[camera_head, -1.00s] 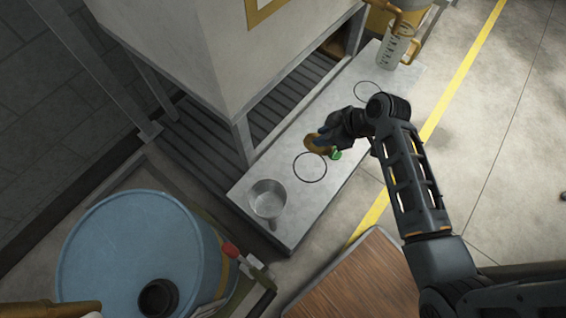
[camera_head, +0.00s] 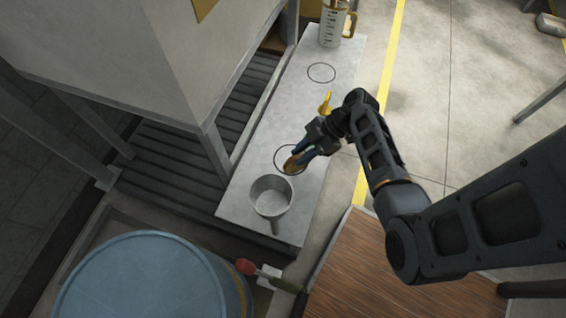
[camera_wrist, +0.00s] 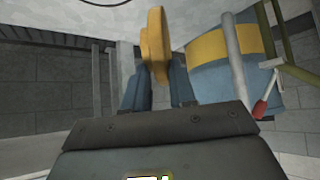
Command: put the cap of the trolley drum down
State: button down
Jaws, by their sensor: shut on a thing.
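The brass-yellow cap (camera_head: 293,164) is pinched between the blue fingers of my gripper (camera_head: 301,157). It overlaps the drawn ring nearer the funnel on the grey bench (camera_head: 248,176). I cannot tell whether it touches the bench. In the wrist view the cap (camera_wrist: 155,47) stands on edge between the fingertips (camera_wrist: 158,78), with the pale bench top behind it. The blue trolley drum (camera_head: 140,285) is at the lower left, its near part cut off by the frame. The drum (camera_wrist: 215,83) with its yellow band also shows in the wrist view.
A metal funnel (camera_head: 271,196) stands on the bench close to the cap. A second drawn ring (camera_head: 321,73) farther back is empty. A measuring jug (camera_head: 333,24) stands at the far end. A red-tipped lever (camera_head: 245,267) is beside the drum. A wooden top (camera_head: 365,275) lies at front right.

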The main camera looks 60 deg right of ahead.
jog(key=shift+w+a+f+b, duration=0.15)
jog(key=shift+w+a+f, duration=0.45)
jog(key=shift+f, duration=0.55)
jog(key=shift+w+a+f+b, duration=0.1)
jog(key=shift+w+a+f, duration=0.2)
jog(key=shift+w+f, duration=0.7)
jog(key=shift+w+a+f+b, duration=0.15)
jog(key=shift+w+a+f, duration=0.3)
jog(key=shift+f, duration=0.9)
jog(key=shift+f, duration=0.15)
jog(key=c, duration=0.9)
grip_release()
jog(key=shift+r, duration=0.2)
